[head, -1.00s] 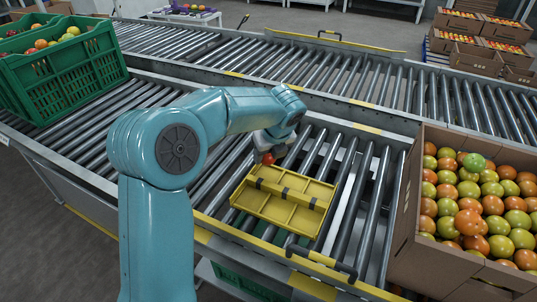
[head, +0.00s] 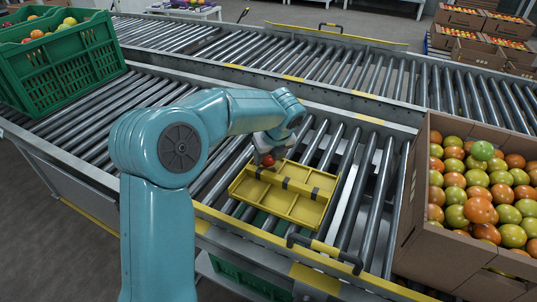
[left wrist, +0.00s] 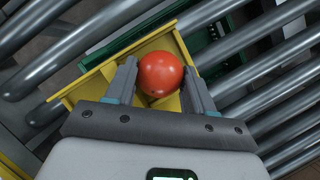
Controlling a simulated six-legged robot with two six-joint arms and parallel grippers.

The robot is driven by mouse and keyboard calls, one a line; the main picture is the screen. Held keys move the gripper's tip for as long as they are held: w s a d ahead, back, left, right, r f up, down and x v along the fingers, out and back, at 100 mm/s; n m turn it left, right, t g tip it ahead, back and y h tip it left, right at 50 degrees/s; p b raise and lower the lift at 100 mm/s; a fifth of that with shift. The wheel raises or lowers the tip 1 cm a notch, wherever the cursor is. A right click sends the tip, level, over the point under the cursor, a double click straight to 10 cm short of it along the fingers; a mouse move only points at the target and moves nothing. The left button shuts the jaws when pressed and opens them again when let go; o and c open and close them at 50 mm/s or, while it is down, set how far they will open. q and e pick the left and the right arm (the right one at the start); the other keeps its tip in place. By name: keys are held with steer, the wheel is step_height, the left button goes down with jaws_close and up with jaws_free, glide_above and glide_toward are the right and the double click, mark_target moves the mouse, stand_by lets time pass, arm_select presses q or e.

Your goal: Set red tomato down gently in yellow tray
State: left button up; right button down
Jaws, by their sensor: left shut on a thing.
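The red tomato (head: 267,160) is in the jaws of my left gripper (head: 266,152), at the far left edge of the yellow tray in the head view. In the left wrist view the red tomato (left wrist: 161,74) sits between the two fingers of the left gripper (left wrist: 160,78), which is shut on it. The yellow tray (head: 258,212) lies on the near roller conveyor and has several shallow compartments with a dark-marked divider across it. Part of the tray (left wrist: 92,85) shows behind the tomato in the wrist view. I cannot tell whether the tomato touches the tray. My right gripper is not in view.
A cardboard box (head: 418,215) full of red, orange and green tomatoes stands right of the tray. A green crate (head: 75,75) stands at the far left on the conveyor. A yellow-marked rail (head: 320,250) runs along the near side. Bare rollers lie around the tray.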

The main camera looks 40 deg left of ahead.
arm_select(q)
steer(key=shift+f, duration=0.55)
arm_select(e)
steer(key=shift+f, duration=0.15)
arm_select(q)
steer(key=o, duration=0.8)
steer(key=c, duration=0.3)
steer(key=shift+r+p, duration=0.3)
steer(key=shift+r, duration=0.1)
step_height(320, 180, up, 2)
steer(key=p, duration=0.2)
steer(key=shift+r+p, duration=0.15)
steer(key=shift+p, duration=0.15)
step_height(320, 180, up, 4)
steer(key=p, duration=0.4)
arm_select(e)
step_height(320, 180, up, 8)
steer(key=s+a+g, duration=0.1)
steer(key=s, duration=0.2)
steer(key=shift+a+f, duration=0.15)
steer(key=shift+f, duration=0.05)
arm_select(q)
steer(key=shift+p, duration=0.3)
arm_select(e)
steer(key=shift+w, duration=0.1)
